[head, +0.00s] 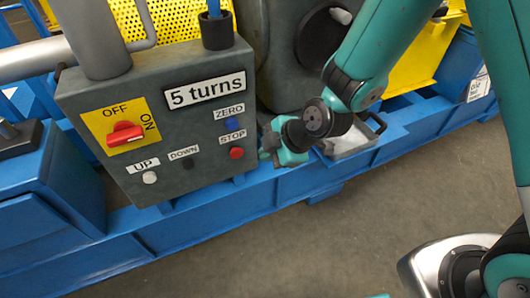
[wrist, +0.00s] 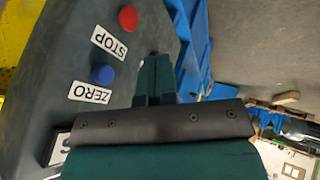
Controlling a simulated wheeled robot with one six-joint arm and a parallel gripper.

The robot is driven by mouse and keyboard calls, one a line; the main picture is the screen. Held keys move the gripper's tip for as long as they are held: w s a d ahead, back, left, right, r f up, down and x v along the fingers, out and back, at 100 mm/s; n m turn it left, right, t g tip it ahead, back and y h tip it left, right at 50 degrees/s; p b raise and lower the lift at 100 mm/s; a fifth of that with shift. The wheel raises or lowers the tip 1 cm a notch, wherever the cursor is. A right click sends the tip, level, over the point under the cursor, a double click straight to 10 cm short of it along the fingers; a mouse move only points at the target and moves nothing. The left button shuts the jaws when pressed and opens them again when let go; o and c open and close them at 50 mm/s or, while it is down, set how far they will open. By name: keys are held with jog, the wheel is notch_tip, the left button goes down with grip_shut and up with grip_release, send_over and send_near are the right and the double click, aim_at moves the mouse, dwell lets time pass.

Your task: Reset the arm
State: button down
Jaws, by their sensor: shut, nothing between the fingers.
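My gripper (head: 268,148) is at the right edge of the grey control box (head: 185,85), close to the red STOP button (head: 236,153) and the blue ZERO button (head: 232,124). Its fingers are shut and hold nothing. In the wrist view the shut fingers (wrist: 154,75) point along the box face, with the STOP button (wrist: 128,18) and ZERO button (wrist: 103,74) to their left. I cannot tell whether the fingers touch the box. The teal arm comes down from the upper right in the head view.
A small tray (head: 352,140) sits right of my gripper on the blue frame (head: 270,192). Floor in front is clear.

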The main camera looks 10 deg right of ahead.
dwell(0.3)
jog(key=s+d+r+m+g+h, duration=0.1)
jog(key=s+d+r+m, duration=0.25)
jog(key=s+r, duration=0.3)
jog(key=s+d+r+m+g, duration=0.2)
jog(key=s+r+m, duration=0.35)
jog(key=r, duration=0.25)
jog(key=s+d+r+m+g+h, duration=0.1)
jog(key=s+d+r+m, duration=0.25)
jog(key=s+r, duration=0.3)
notch_tip(320, 180, up, 21)
jog(key=p, duration=2.1)
jog(key=shift+w+a+m+p, duration=0.3)
jog(key=shift+w+a+m, duration=0.05)
jog(key=shift+a, duration=0.05)
